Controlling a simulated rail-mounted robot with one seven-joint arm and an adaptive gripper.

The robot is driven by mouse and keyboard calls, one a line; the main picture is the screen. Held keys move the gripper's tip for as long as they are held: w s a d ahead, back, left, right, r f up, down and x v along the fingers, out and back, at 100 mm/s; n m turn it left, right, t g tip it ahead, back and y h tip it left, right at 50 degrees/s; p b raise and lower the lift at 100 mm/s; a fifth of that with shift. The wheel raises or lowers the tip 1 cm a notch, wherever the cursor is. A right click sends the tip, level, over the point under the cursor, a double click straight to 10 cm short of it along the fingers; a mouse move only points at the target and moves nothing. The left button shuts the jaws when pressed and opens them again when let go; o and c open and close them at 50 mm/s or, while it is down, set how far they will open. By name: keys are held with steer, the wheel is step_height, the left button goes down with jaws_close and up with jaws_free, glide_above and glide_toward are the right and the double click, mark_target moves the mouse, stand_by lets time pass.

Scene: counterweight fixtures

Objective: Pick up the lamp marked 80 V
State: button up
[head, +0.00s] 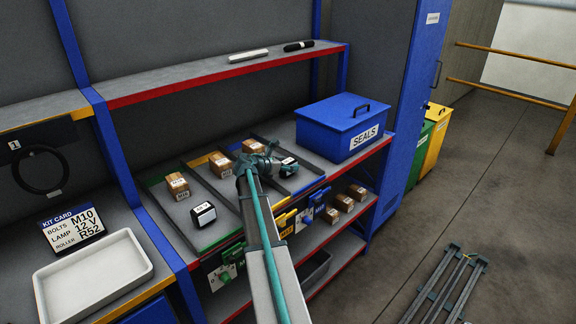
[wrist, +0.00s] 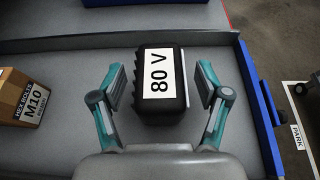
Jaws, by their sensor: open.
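In the wrist view a black ribbed lamp (wrist: 140,105) with a white label reading 80 V lies on the grey shelf. My gripper (wrist: 160,90) is open, with one finger on each side of the lamp and a visible gap at both sides. In the head view my gripper (head: 261,160) is over the divided shelf, beside a black block with a white label (head: 288,166) that seems to be this lamp; its text is too small to read there. Another black block with a white label (head: 203,214) stands farther left, its marking unreadable.
A box marked M10 (wrist: 22,97) lies left of the lamp. Low dividers (head: 212,187) separate the shelf lanes. A blue SEALS box (head: 343,128) stands to the right. A kit card (head: 72,229) and a white tray (head: 92,277) are at the left.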

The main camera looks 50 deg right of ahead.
steer(key=shift+x, duration=0.95)
jaws_close()
steer(key=shift+r, duration=0.1)
